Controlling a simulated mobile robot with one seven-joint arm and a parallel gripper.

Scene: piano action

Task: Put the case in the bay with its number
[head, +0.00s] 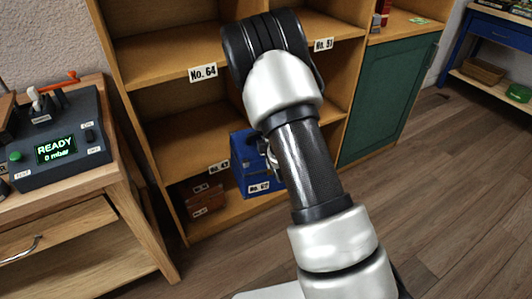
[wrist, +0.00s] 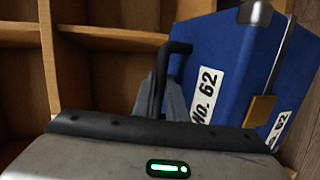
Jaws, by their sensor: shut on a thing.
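The blue case (head: 240,163) has a "No. 62" label on its front in the head view. In the wrist view the blue case (wrist: 229,50) fills the right side, tilted, with grey metal corners, a tan clasp, a black handle (wrist: 180,48) and "No. 62" labels on two faces. My gripper (wrist: 163,97) is shut on the handle. In the head view my arm hides most of the gripper and part of the case. The case overlaps the front edge of the lower shelf, just right of a small bay label (head: 219,167) too small to read surely.
The wooden shelf unit (head: 190,120) has open bays; one label (head: 203,72) reads No. 64. Brown cases (head: 205,198) lie in the bottom left bay. A console (head: 60,140) reading READY stands on a wooden bench at left. A green cabinet door (head: 388,100) is at right, with open floor before it.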

